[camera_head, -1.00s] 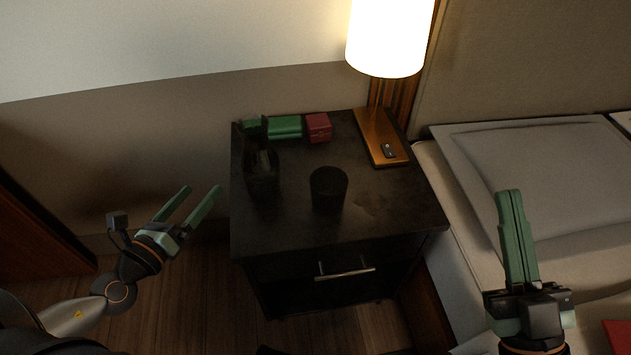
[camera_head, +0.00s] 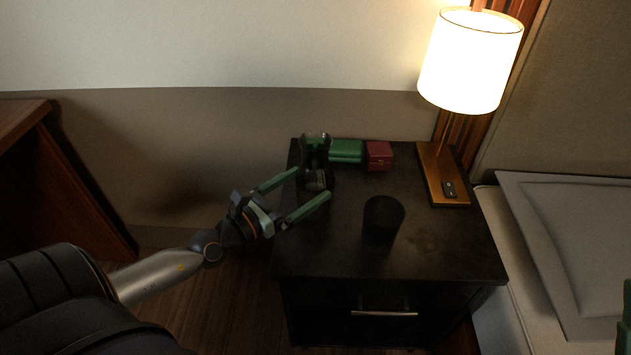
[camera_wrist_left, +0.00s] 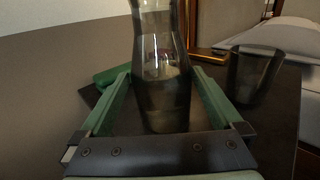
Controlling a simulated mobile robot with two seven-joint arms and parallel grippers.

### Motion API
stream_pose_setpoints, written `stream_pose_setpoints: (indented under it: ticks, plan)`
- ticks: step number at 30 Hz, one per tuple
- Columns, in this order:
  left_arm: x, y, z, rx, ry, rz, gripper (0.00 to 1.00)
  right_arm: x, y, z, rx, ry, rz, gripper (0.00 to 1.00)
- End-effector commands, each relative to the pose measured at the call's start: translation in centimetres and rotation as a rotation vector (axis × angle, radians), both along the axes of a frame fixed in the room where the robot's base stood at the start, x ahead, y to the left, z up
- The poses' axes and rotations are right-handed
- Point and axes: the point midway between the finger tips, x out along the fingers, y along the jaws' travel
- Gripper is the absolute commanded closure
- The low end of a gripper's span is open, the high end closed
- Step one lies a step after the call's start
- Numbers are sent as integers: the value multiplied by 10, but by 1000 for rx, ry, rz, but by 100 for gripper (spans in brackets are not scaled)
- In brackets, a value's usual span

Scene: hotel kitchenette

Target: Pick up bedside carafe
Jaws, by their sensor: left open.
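The bedside carafe (camera_head: 316,148) is dark clear glass with a narrow neck and stands upright at the left side of the black nightstand. In the left wrist view the carafe (camera_wrist_left: 160,72) rises between the two green fingers. My left gripper (camera_head: 313,182) is open, its fingertips reaching over the nightstand's left edge on either side of the carafe's body. I cannot tell whether either finger touches it. Of my right gripper (camera_head: 626,325), only a sliver of green shows at the right edge.
A dark tumbler (camera_head: 383,218) stands right of the carafe on the nightstand (camera_head: 440,245). A green case (camera_head: 346,151) and a red box (camera_head: 379,155) lie behind. A lit lamp (camera_head: 470,62) stands at the back right, with a small black device (camera_head: 449,189) on its base. The bed is at right.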

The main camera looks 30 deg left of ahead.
Motion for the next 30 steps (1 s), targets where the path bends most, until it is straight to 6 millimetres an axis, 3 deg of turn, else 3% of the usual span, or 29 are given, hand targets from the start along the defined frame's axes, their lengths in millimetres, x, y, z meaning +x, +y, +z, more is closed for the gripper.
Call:
stream_pose_setpoints:
  ticks: [8,21,30]
  plan:
    - [11,-3,1,-1,-1,-1,0,0,0,3,-4,-3,-3,100]
    - [58,-15,1,-2,-1,-1,0,0,-1,10,-9,-10,-11,100]
    - [61,-16,0,-1,1,-2,0,0,-1,9,-8,-7,-11,100]
